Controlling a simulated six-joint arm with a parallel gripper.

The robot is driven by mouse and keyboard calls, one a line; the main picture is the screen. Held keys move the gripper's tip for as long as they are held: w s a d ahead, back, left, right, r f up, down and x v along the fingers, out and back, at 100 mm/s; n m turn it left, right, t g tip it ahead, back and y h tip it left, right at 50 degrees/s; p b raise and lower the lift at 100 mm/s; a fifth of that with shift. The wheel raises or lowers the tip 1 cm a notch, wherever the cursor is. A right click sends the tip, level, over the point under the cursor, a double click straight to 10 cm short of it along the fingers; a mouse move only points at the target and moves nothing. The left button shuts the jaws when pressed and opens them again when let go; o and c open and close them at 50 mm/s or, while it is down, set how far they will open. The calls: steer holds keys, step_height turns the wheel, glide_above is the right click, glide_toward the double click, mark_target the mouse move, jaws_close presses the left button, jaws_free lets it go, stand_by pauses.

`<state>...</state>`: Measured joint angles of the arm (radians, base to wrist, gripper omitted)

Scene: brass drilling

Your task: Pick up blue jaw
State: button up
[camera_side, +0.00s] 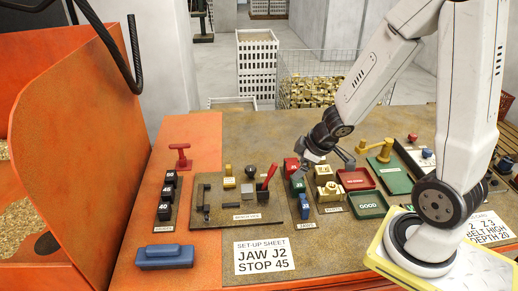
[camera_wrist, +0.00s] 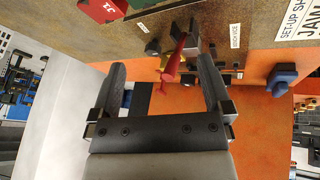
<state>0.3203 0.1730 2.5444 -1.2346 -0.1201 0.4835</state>
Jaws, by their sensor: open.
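My gripper (camera_side: 325,160) is open and empty, above and behind the row, close to the red jaw. In the wrist view its two fingers (camera_wrist: 163,90) are wide apart with nothing held. The red jaw (camera_wrist: 101,10) shows at the top edge there; I cannot make out the blue jaws.
A brown plate carries a vise with a red lever (camera_side: 266,177). Cream blocks (camera_side: 326,184), red and green trays (camera_side: 371,205) lie right of the jaws. A blue brush-like block (camera_side: 165,256) lies on the orange surface.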

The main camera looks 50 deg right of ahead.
steer(key=n, duration=0.1)
steer(key=n+g+y, duration=0.2)
steer(key=n+y, duration=0.1)
steer(key=y, duration=0.1)
glide_above(305, 201)
steer(key=s+d, duration=0.2)
steer(key=shift+f, duration=1.7)
steer(key=shift+w, duration=0.25)
steer(key=shift+a+f, duration=0.1)
steer(key=shift+x, duration=1.2)
steer(key=shift+f, duration=0.15)
steer(key=shift+x, duration=2.5)
steer(key=shift+s, duration=0.15)
